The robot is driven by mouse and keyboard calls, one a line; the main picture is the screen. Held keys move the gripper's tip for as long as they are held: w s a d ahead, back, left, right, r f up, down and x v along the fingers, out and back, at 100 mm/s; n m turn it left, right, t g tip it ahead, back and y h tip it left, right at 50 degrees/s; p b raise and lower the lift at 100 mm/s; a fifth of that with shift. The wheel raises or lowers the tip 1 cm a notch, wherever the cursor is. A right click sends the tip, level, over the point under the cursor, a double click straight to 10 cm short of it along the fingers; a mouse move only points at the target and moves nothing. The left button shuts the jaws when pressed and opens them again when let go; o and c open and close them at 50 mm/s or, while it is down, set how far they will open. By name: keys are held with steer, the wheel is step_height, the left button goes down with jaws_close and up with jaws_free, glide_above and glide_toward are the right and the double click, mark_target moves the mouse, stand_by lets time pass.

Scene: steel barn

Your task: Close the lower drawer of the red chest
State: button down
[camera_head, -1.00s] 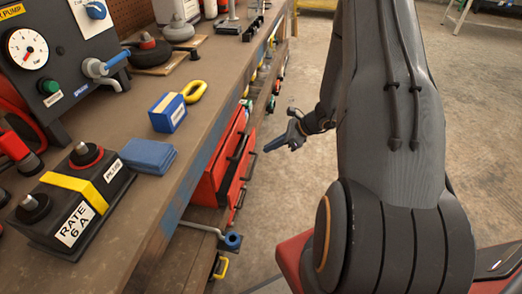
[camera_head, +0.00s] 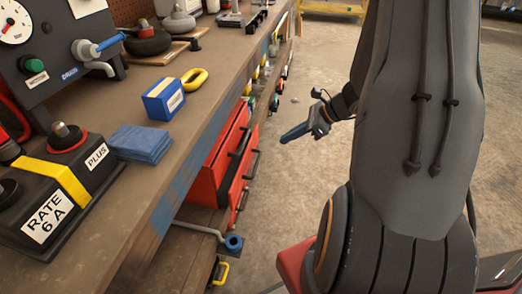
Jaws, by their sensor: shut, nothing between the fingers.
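The red chest (camera_head: 215,165) stands under the left workbench, its front facing the aisle on the right. Several black bar handles show on its front. A red drawer (camera_head: 236,174) juts toward the aisle. I cannot tell exactly how far each drawer is out, as the bench edge hides the chest's top and back. The low part of the front (camera_head: 236,216) shows near the floor. My gripper (camera_head: 284,139) is shut and empty, to the right of the chest in open air. Its fingers point left toward the drawer fronts, with a visible gap between.
The workbench (camera_head: 150,205) carries a black battery box, a blue cloth (camera_head: 141,143), a blue box (camera_head: 164,100) and a yellow ring. The concrete floor (camera_head: 300,190) in the aisle is clear.

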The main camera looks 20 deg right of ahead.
glide_toward(248, 152)
step_height(248, 152, down, 4)
steer(key=shift+w+a+b, duration=0.35)
steer(key=shift+w+a, duration=0.6)
steer(key=shift+a, duration=0.1)
steer(key=shift+w+a+f, duration=0.1)
steer(key=shift+w+a, duration=0.25)
